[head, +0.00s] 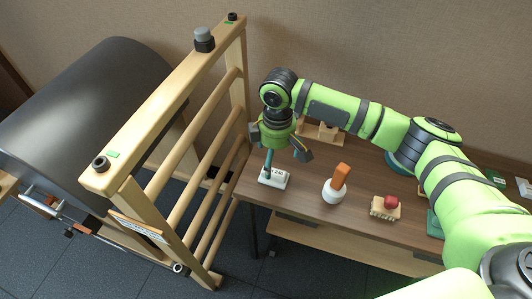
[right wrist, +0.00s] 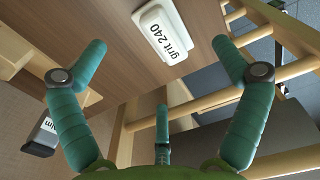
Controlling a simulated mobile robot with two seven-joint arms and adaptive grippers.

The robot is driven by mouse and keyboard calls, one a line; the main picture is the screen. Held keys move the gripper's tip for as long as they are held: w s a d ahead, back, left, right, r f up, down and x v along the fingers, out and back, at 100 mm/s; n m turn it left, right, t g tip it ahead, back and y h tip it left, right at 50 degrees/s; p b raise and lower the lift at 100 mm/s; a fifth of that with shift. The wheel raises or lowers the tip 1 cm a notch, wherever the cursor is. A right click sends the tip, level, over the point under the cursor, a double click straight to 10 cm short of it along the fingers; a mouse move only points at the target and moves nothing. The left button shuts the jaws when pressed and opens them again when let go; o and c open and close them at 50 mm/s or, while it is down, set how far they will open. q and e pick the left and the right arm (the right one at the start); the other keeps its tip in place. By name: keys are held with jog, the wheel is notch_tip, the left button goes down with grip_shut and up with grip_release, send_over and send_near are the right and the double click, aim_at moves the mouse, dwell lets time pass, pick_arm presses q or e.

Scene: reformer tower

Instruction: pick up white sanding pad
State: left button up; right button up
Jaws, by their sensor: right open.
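The white sanding pad (head: 274,178), a small block lettered in black, lies on the brown wooden bench top near its left end. In the right wrist view the pad (right wrist: 160,32) reads "grit 240" and lies beyond the fingers, near the top edge. My right gripper (head: 285,160) hangs above the pad, fingers pointing down. One finger overlaps the pad in the head view. Its teal fingers (right wrist: 160,75) are spread wide with nothing between them. My left gripper is not in view.
A white tool with an orange handle (head: 341,174) and a wooden brush-like block with a red knob (head: 385,208) sit right of the pad. A wooden piece (head: 320,133) stands behind. A wooden ladder-like frame (head: 180,130) rises close to the bench's left end.

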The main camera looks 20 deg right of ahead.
aim_at(276, 169)
jog(key=shift+w+d, duration=0.35)
jog(key=shift+w, duration=0.3)
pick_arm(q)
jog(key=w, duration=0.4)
pick_arm(e)
jog(key=shift+s, duration=0.1)
jog(key=shift+s+f, duration=0.65)
jog(key=f, duration=0.2)
jog(key=shift+s+a+f+p, duration=0.1)
jog(key=shift+a+f+p, duration=0.1)
jog(key=shift+f+p, duration=0.15)
jog(key=shift+f, duration=1)
jog(key=c, duration=1.2)
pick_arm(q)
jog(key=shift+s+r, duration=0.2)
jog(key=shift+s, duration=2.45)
pick_arm(e)
jog(key=shift+c, duration=0.2)
